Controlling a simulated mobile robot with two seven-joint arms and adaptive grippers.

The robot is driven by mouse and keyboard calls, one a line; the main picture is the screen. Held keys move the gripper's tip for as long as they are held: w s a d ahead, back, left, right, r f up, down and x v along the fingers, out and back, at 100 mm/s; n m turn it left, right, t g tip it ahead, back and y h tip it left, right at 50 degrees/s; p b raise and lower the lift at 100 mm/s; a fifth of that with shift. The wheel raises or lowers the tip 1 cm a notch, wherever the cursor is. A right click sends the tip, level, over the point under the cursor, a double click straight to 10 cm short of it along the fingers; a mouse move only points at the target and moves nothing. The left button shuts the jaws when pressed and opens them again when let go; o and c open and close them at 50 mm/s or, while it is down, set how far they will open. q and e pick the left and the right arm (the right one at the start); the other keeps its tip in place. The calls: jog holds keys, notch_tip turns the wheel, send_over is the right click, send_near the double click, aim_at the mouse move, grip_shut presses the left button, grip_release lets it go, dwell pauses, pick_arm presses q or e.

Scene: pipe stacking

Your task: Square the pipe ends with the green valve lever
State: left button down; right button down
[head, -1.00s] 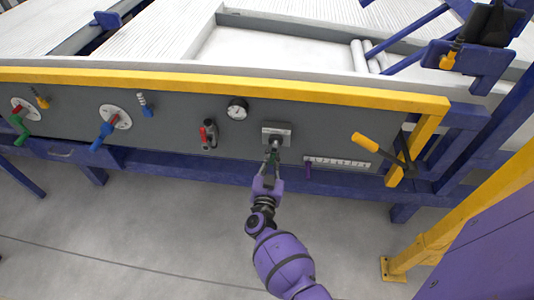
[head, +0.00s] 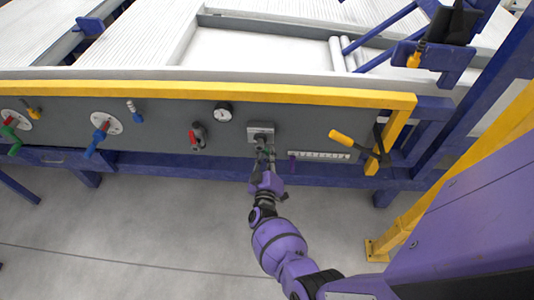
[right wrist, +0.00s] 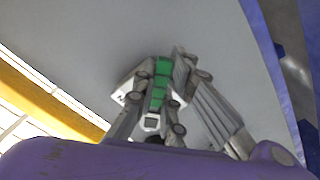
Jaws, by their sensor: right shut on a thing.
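The green valve lever (right wrist: 160,85) lies between the fingers of my right gripper (right wrist: 152,108) in the right wrist view. The fingers are shut on it. In the head view the lever hangs below a grey square valve mount (head: 261,131) on the dark panel, and my right gripper (head: 263,158) reaches it from below. The fingers cover most of the lever there. The pipe ends cannot be made out clearly. My left gripper is not in view.
The grey panel (head: 170,118) carries a red-handled valve (head: 196,137), a gauge (head: 223,112), a blue crank (head: 98,135) and a yellow-handled lever (head: 341,137). A yellow rail (head: 200,90) runs above. A blue beam runs below, over open floor (head: 130,225).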

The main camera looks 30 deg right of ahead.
jog(key=shift+d+r+n, duration=0.1)
jog(key=shift+r+n, duration=0.1)
jog(key=shift+n, duration=0.2)
jog(key=c, duration=1.8)
grip_release()
jog(key=shift+s, duration=0.15)
jog(key=v, duration=1.1)
jog(key=shift+s+a, duration=0.25)
jog(key=shift+a, duration=0.1)
jog(key=shift+f, duration=0.1)
